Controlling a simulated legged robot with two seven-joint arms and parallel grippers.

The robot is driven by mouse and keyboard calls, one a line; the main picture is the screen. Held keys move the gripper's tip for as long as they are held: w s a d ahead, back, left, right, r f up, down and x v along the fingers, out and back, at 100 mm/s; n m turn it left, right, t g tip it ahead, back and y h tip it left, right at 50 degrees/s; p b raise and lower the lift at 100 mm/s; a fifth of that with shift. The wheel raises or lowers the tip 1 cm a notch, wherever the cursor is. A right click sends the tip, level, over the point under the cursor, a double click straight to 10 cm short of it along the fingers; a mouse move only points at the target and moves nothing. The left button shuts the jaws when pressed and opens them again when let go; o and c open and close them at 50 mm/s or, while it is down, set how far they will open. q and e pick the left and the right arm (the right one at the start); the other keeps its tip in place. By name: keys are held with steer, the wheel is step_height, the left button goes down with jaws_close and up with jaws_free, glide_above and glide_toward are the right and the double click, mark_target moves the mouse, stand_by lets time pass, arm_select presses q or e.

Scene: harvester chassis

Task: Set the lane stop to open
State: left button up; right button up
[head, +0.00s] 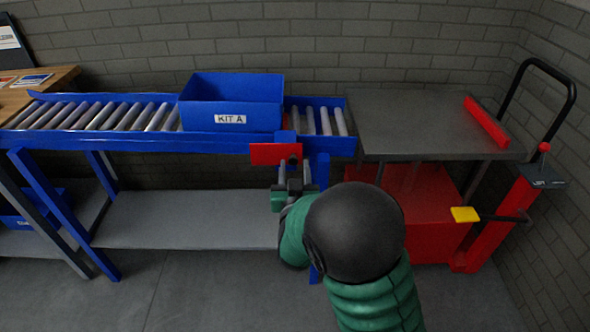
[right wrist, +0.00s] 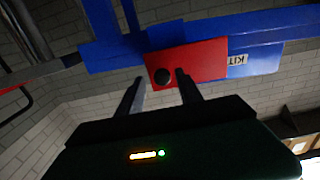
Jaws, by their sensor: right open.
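The lane stop is a red plate (head: 268,154) on the front rail of the blue roller conveyor, near its right end. It has a dark round knob (head: 293,160) on its right part. A blue bin labelled KIT A (head: 232,101) sits on the rollers just behind the plate. My right gripper (head: 295,170) is open, just in front of and slightly below the knob. In the right wrist view, the knob (right wrist: 162,77) shows between the two fingertips (right wrist: 161,79) against the red plate (right wrist: 200,62). I cannot tell whether the fingers touch it. My left gripper is out of view.
A red lift cart with a dark top (head: 425,118) stands at the conveyor's right end. It has a red bar (head: 486,122), a yellow pad (head: 465,214) and a black handle (head: 545,66). A grey shelf (head: 190,220) under the conveyor is bare in its middle.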

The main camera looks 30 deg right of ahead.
steer(key=shift+w+r, duration=0.25)
steer(key=shift+w, duration=0.55)
steer(key=shift+d+f, duration=0.15)
steer(key=shift+d, duration=0.35)
steer(key=shift+c, duration=1.3)
steer(key=shift+a, duration=0.2)
jaws_close()
